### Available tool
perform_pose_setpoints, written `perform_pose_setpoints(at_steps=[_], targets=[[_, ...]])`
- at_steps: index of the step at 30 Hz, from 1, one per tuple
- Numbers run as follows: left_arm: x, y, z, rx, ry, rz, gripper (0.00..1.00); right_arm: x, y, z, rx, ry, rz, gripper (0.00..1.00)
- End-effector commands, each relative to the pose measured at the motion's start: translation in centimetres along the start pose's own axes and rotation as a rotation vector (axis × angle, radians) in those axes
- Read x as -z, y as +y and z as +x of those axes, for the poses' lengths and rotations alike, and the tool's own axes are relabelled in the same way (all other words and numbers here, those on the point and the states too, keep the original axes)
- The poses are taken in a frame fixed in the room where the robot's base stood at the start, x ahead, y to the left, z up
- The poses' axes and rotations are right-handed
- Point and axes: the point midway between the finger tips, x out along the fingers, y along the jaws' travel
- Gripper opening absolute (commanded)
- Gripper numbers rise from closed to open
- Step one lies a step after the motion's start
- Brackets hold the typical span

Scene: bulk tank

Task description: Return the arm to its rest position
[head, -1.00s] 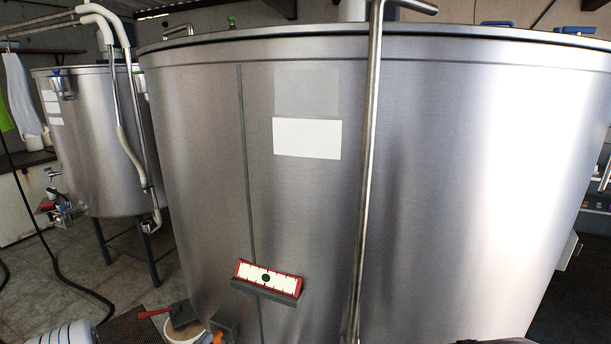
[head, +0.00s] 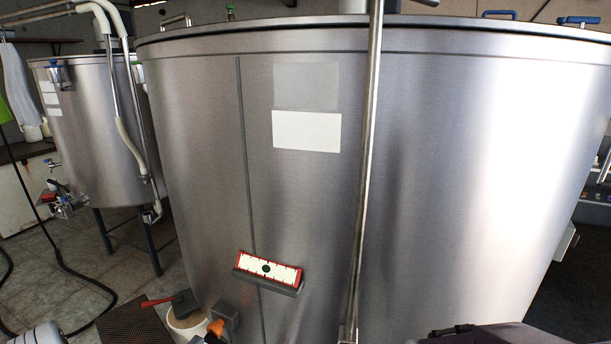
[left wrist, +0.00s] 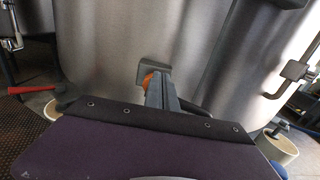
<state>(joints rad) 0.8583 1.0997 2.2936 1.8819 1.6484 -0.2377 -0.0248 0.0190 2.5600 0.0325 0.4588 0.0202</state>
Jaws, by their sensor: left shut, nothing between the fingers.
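In the left wrist view my left gripper (left wrist: 160,92) shows as narrow grey fingers, shut and empty. They stick out beyond a dark purple panel with a black riveted band, in front of the steel tank (left wrist: 215,45). An orange part and a grey box (left wrist: 152,68) on the tank lie just behind the fingertips; I cannot tell the exact gap. In the head view I cannot make out the left gripper clearly. My right gripper is not in view.
The large steel tank (head: 430,180) fills the head view, with a vertical pipe (head: 365,180) and a red-framed white plate (head: 268,269). A red-handled tool (head: 184,303) lies over a bucket (head: 187,322). A smaller tank (head: 95,130) stands left; tiled floor lies between.

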Motion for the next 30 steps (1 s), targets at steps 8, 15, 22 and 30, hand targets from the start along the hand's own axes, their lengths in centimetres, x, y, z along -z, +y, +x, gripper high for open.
perform_pose_setpoints(at_steps=[8, 15, 22, 30], targets=[[0.0, -0.1, -0.9, 0.001, 0.000, 0.001, 0.00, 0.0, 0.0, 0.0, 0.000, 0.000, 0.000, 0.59], [-3.6, -2.7, 1.8, 0.109, -0.021, 0.059, 0.00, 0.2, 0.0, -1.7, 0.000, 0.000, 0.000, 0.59], [-16.1, -18.1, 5.0, 0.662, -0.129, 0.336, 0.00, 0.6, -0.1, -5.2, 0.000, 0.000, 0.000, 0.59], [-14.3, -30.5, -11.4, 1.698, 0.088, 1.099, 0.00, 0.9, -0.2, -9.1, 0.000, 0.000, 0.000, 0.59]])
